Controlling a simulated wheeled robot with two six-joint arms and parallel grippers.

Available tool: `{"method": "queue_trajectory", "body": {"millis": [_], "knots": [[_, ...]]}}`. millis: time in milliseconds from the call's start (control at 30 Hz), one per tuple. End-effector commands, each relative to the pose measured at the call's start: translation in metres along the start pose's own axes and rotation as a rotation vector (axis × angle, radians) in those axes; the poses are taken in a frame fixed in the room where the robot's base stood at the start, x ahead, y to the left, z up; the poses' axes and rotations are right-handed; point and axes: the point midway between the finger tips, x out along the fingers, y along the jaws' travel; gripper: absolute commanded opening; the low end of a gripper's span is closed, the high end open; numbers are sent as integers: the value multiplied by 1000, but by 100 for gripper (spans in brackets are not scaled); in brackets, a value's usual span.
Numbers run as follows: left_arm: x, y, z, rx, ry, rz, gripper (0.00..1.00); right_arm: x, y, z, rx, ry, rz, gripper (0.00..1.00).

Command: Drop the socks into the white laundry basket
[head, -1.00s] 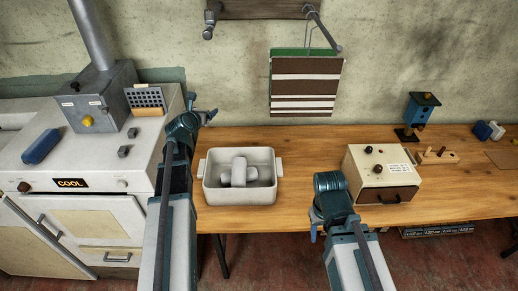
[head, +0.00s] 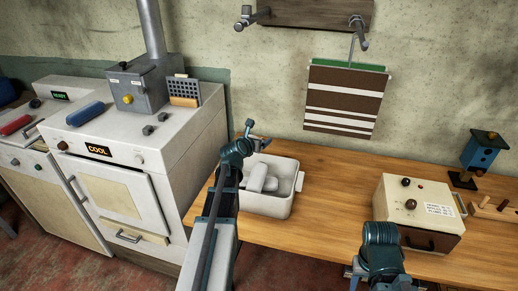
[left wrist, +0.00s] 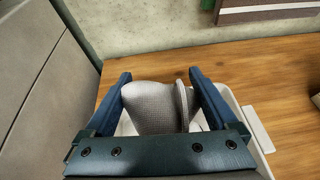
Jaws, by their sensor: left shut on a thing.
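The white laundry basket (head: 262,206) stands on the wooden table, with pale grey rolled socks (head: 262,179) inside. My left gripper (head: 257,137) is just behind the basket's back left corner in the head view. In the left wrist view my left gripper (left wrist: 159,77) is shut on a grey knitted sock (left wrist: 150,103), which lies between its blue fingers. The white basket (left wrist: 258,130) shows behind and below it there. The head view does not show the held sock clearly. My right gripper (head: 350,272) is low at the front edge of the table; its jaws are unclear.
A cream box with a brown drawer (head: 418,214) stands right of the basket. A blue birdhouse (head: 482,152) and a wooden peg block (head: 494,208) are further right. A white stove (head: 120,150) adjoins the table on the left. A striped cloth (head: 342,98) hangs on the wall.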

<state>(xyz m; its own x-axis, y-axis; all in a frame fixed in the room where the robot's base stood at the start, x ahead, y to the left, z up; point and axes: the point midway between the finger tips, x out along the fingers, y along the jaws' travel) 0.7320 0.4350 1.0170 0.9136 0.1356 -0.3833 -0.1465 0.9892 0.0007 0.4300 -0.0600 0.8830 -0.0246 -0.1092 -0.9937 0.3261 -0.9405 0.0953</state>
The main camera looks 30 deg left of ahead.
Motion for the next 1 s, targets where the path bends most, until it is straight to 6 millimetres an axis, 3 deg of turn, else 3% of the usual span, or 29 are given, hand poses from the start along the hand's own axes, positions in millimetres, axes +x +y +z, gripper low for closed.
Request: {"method": "queue_trajectory", "body": {"millis": [33, 333, 800, 1000], "knots": [[5, 1, -11, 0, 0, 0, 37, 12, -1, -1, 0, 0, 0, 50], [6, 1, -14, -1, 0, 0, 37, 16, -1, -1, 0, 0, 0, 50], [25, 1, -59, -1, 0, 0, 37, 64, -6, -4, 0, 0, 0, 50], [27, 1, -65, -1, 0, 0, 37, 70, -7, -4, 0, 0, 0, 50]]}}
